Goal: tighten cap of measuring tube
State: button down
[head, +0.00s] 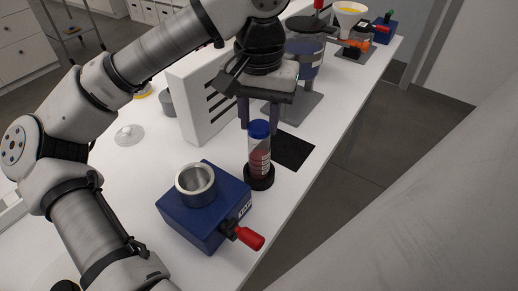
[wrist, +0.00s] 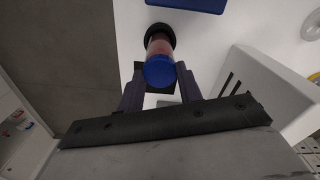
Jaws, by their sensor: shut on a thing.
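The measuring tube (head: 259,158) stands upright in a round black base on the white table. It has a clear wall with a printed label and reddish contents, and a blue cap (head: 260,128) sits on its top. My gripper (head: 259,121) points down from above, with its two dark fingers on either side of the cap, shut on it. In the wrist view the blue cap (wrist: 159,70) shows between the fingertips, with the tube's red body and black base beyond it. Whether the cap's thread is fully seated cannot be seen.
A blue block (head: 207,213) with a metal cup and red handle stands in front left of the tube. A white slotted box (head: 203,105) stands behind left. A black mat (head: 291,150) lies to the right, near the table edge. A glass lid (head: 129,135) lies at left.

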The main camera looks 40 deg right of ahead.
aim_at(260, 126)
jog(key=c, duration=0.9)
grip_release()
jog(key=shift+o, duration=0.2)
jog(key=shift+r, duration=0.1)
notch_tip(260, 126, up, 14)
jog(key=shift+f, duration=0.25)
